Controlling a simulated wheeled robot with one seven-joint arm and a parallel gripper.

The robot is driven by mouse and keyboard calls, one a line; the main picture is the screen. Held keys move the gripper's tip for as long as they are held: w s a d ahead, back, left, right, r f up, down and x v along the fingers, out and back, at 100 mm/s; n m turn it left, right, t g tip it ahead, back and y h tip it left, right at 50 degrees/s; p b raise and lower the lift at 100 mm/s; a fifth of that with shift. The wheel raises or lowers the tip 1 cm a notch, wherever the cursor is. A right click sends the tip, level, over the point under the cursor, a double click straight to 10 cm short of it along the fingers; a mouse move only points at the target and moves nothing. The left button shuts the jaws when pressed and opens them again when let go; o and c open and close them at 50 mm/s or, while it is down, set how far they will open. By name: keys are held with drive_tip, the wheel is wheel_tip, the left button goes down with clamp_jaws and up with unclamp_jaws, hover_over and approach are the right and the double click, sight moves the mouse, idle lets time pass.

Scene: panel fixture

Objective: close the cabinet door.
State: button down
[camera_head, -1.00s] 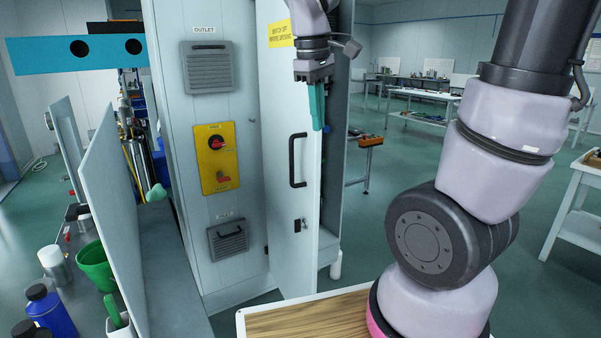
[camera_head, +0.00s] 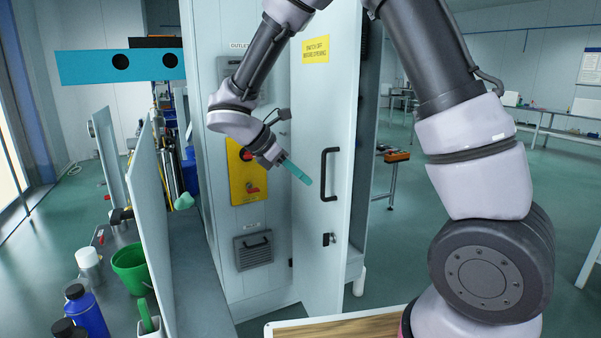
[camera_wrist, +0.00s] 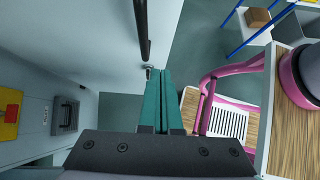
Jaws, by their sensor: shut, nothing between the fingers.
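The pale cabinet door (camera_head: 318,110) stands ajar, swung out from the cabinet's grey front (camera_head: 212,150). Its outer face carries a yellow label (camera_head: 316,50), a black bar handle (camera_head: 324,175) and a small lock (camera_head: 328,239) below. My gripper (camera_head: 305,180) has teal fingers, shut and empty, pointing down and right in front of the door's outer face, just left of the handle. In the wrist view the fingers (camera_wrist: 158,78) lie together, with the door (camera_wrist: 85,35) and its dark handle (camera_wrist: 142,28) beyond and to the left. I cannot tell whether they touch the door.
A yellow switch panel (camera_head: 243,172) and a lower vent (camera_head: 253,250) are on the cabinet front. Another upright panel (camera_head: 150,215) stands left.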

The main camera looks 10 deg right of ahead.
sight(341, 195)
drive_tip(key=d+f, duration=0.1)
drive_tip(key=d, duration=0.1)
drive_tip(key=w+d+f, duration=0.1)
drive_tip(key=d, duration=0.2)
drive_tip(key=d+f, duration=0.2)
drive_tip(key=shift+w+d, duration=0.2)
drive_tip(key=shift+w, duration=0.05)
drive_tip(key=shift+w+d, duration=0.1)
drive_tip(key=shift+d, duration=0.2)
drive_tip(key=shift+d, duration=0.15)
